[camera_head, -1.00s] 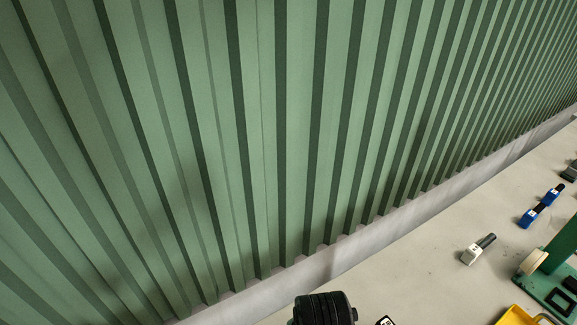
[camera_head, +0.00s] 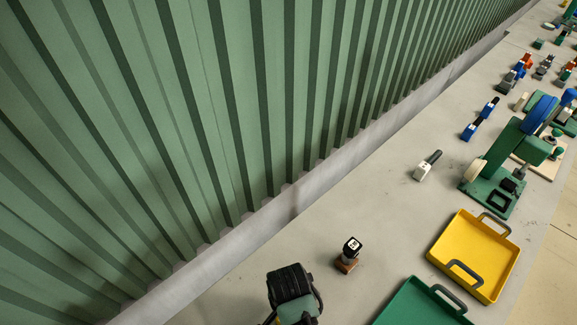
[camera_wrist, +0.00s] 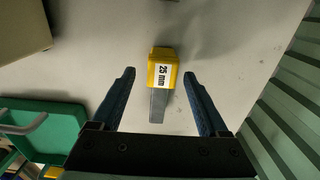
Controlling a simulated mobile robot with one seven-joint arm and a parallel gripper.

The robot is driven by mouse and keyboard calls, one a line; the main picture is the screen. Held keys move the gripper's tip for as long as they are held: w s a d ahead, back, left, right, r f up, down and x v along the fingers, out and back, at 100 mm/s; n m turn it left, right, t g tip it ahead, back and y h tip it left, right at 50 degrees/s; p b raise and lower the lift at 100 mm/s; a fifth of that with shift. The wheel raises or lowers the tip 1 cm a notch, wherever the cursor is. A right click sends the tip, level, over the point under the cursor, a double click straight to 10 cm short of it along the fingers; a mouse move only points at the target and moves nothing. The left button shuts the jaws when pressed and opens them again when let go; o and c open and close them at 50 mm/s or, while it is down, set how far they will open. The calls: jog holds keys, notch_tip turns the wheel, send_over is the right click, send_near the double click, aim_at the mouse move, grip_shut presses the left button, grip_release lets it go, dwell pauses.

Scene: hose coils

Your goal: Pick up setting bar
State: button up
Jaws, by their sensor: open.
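The setting bar (camera_wrist: 162,75) appears to be the piece with a yellow end, a white "25 mm" label and a grey bar (camera_wrist: 158,104). In the wrist view it lies between the two dark blue fingers of my gripper (camera_wrist: 159,74), with its yellow end level with and just past the fingertips. The fingers are open, with a gap on each side of it. How high the fingers are above it is hard to tell. In the head view my arm shows at the bottom, and the bar cannot be made out there.
A small block with a black-and-white top and brown base (camera_head: 347,256) stands right of my arm. A green tray (camera_head: 415,306) and a yellow tray (camera_head: 449,235) are at the right. A green machine (camera_head: 497,178) stands beyond. A corrugated wall (camera_head: 200,120) bounds the left.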

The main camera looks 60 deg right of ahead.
jog(key=shift+f, duration=0.85)
grip_shut()
jog(key=shift+w, duration=0.1)
